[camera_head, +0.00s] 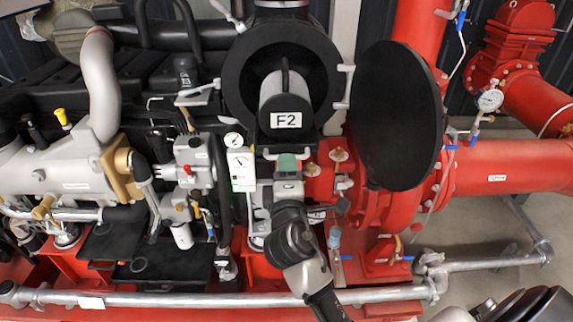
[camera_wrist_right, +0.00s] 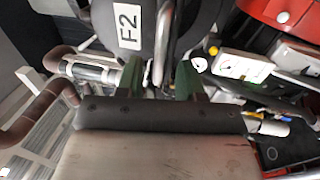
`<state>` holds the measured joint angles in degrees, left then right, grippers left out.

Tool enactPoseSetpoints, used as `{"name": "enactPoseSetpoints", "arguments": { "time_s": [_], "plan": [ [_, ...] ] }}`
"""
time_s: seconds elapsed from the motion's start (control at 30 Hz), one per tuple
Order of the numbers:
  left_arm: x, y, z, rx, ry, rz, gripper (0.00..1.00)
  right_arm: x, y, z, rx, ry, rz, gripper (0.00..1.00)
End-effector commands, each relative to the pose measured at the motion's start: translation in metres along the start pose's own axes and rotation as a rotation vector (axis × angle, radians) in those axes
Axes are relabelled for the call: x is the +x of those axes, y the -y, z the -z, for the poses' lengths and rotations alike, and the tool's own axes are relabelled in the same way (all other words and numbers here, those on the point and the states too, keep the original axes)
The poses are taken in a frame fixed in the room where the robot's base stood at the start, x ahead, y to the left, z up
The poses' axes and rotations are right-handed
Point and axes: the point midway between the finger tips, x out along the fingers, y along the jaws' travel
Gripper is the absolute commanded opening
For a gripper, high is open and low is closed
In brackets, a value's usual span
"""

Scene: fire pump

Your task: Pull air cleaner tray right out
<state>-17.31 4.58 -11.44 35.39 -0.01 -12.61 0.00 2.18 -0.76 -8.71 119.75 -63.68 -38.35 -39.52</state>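The air cleaner is a round black housing (camera_head: 240,75) with an open front in the head view. A grey-and-black canister labelled F2 (camera_head: 284,100), which I take to be the tray, sits inside, with an upright bar handle on its face. In the right wrist view the handle (camera_wrist_right: 165,35) shows between and beyond my fingers. My right gripper (camera_head: 288,165), with green fingertips, is just below the canister in the head view. Its fingers (camera_wrist_right: 160,72) are apart; I cannot tell whether they reach around the handle. My left gripper is not in view.
A round black lid (camera_head: 395,115) stands open right of the housing. Gauges and a white-faced box (camera_head: 241,168) are close left of my right gripper. Red pump pipes (camera_head: 500,165) fill the right. A grey rail (camera_head: 200,298) crosses the front.

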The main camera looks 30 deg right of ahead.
Motion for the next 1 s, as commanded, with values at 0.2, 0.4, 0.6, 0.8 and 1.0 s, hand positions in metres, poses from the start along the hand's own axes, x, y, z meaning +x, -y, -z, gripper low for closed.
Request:
{"name": "enactPoseSetpoints", "arguments": {
  "time_s": [0.2, 0.4, 0.6, 0.8, 1.0],
  "plan": [
    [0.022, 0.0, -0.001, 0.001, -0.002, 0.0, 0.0, -0.048, 0.005, 0.0, 0.001, -0.001, 0.003, 0.38],
    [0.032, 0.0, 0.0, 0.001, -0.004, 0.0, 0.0, -0.077, 0.003, 0.0, 0.0, 0.0, 0.002, 0.38],
    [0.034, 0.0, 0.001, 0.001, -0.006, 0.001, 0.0, -0.086, 0.0, 0.0, -0.002, 0.001, 0.0, 0.38],
    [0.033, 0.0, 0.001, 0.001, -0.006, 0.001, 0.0, -0.085, 0.0, 0.0, -0.002, 0.0, 0.0, 0.38],
    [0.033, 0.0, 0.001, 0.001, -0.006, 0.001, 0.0, -0.085, 0.0, 0.0, -0.001, 0.0, 0.0, 0.38]
  ]
}}
